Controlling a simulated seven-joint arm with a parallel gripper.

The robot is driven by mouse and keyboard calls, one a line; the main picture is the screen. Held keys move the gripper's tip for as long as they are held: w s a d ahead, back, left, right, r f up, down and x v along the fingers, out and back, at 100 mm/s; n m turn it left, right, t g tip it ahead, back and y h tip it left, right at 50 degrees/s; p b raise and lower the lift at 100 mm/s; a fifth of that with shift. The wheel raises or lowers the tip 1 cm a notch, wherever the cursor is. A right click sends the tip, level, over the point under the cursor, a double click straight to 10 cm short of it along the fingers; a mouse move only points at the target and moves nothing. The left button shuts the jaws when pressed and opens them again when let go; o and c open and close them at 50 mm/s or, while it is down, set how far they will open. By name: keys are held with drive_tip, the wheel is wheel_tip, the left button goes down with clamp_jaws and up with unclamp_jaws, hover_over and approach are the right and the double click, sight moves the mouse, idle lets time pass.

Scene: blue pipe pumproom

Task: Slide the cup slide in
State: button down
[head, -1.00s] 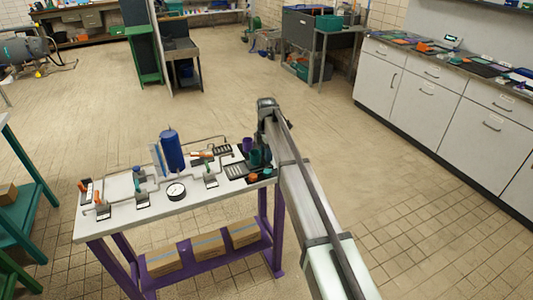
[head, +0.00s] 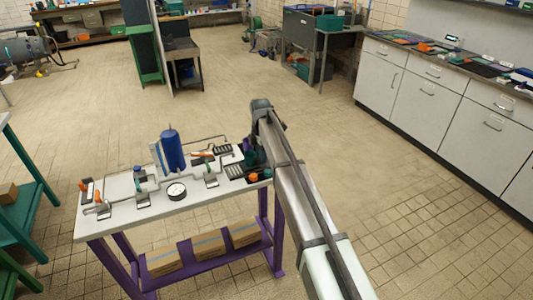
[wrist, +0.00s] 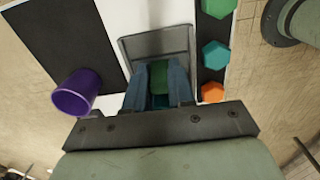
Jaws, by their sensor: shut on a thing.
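My gripper (wrist: 157,88) points down with its two blue-grey fingers shut on a green and teal piece (wrist: 160,78). The piece lies at the near end of a grey rectangular frame (wrist: 155,41), which looks like the cup slide; the fingers hide how they join. A purple cup (wrist: 76,93) stands on a dark mat (wrist: 60,35) left of the fingers in the wrist view. In the head view my arm covers most of this table end, and the fingertips are not clear there.
Green (wrist: 219,6), teal (wrist: 215,54) and orange (wrist: 212,92) hexagonal pieces sit on a dark strip close right of my fingers. The white table (head: 135,215) also carries a blue cylinder (head: 172,150), a gauge (head: 176,190) and pipes.

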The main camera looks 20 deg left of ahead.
sight(246, 158)
drive_tip(key=s+a, duration=0.4)
drive_tip(key=shift+s+a, duration=0.35)
drive_tip(key=c, duration=1)
unclamp_jaws()
drive_tip(key=shift+o, duration=0.2)
drive_tip(key=shift+r, duration=0.1)
wheel_tip(246, 158, up, 14)
drive_tip(key=shift+f, duration=0.2)
